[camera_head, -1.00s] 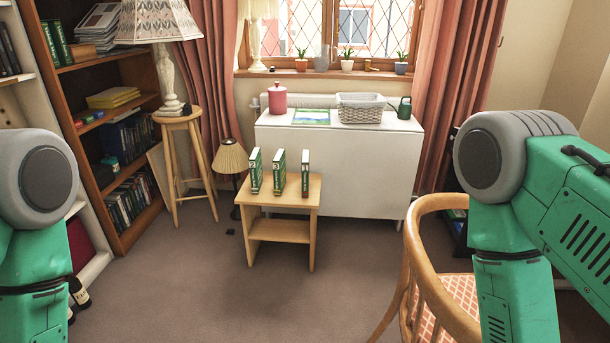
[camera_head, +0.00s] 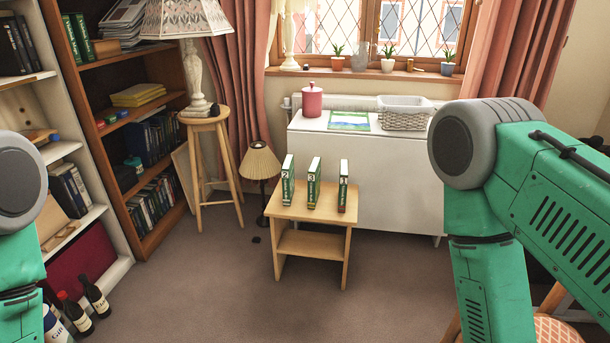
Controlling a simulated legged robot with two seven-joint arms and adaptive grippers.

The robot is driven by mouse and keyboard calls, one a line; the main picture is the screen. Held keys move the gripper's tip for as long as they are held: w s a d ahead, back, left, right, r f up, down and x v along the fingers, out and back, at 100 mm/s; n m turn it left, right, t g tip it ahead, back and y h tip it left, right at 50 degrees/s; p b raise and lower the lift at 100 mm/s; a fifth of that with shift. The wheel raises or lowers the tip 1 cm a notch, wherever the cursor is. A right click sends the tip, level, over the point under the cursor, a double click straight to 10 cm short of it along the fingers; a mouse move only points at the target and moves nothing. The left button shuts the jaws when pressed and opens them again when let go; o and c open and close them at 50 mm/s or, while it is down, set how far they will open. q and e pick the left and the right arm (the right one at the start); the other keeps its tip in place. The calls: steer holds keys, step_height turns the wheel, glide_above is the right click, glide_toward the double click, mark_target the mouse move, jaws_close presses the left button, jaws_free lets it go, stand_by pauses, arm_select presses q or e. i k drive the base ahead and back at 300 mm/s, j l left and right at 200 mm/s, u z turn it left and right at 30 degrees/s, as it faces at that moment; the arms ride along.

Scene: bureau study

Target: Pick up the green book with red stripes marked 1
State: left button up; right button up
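Three thin green-and-white books stand upright and apart on a small wooden table (camera_head: 270,208). They are the left book (camera_head: 288,182), the middle book (camera_head: 314,184) and the right book (camera_head: 343,188). The middle spine seems to carry a 3. The right book shows some reddish colour low on its spine. The other numbers are too small to read surely, so I cannot tell for certain which is marked 1. My green arms show at the left and right edges. Both grippers are out of view, and the table is some way ahead of me.
A white cabinet (camera_head: 385,170) behind the table bears a pink canister (camera_head: 312,101) and a basket (camera_head: 405,113). A floor lamp (camera_head: 260,165) and a stool (camera_head: 205,122) stand left. Bottles (camera_head: 95,295) stand by the left shelves. A chair (camera_head: 560,330) is at lower right. Carpet ahead is clear.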

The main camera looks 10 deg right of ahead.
mark_target(344, 173)
steer(key=i+j+u, duration=0.1)
steer(key=i, duration=0.8)
steer(key=i+j+u, duration=0.1)
steer(key=i, duration=0.8)
steer(key=i+z, duration=0.4)
steer(key=i+j+z, duration=0.15)
steer(key=z, duration=0.25)
steer(key=i+j+z, duration=0.2)
steer(key=z, duration=0.15)
steer(key=i+j+z, duration=0.2)
steer(key=j+z, duration=0.2)
steer(key=i+j+z, duration=0.25)
steer(key=j+z, duration=0.2)
steer(key=j, duration=0.15)
steer(key=i+j+z, duration=0.1)
steer(key=j+z, duration=0.15)
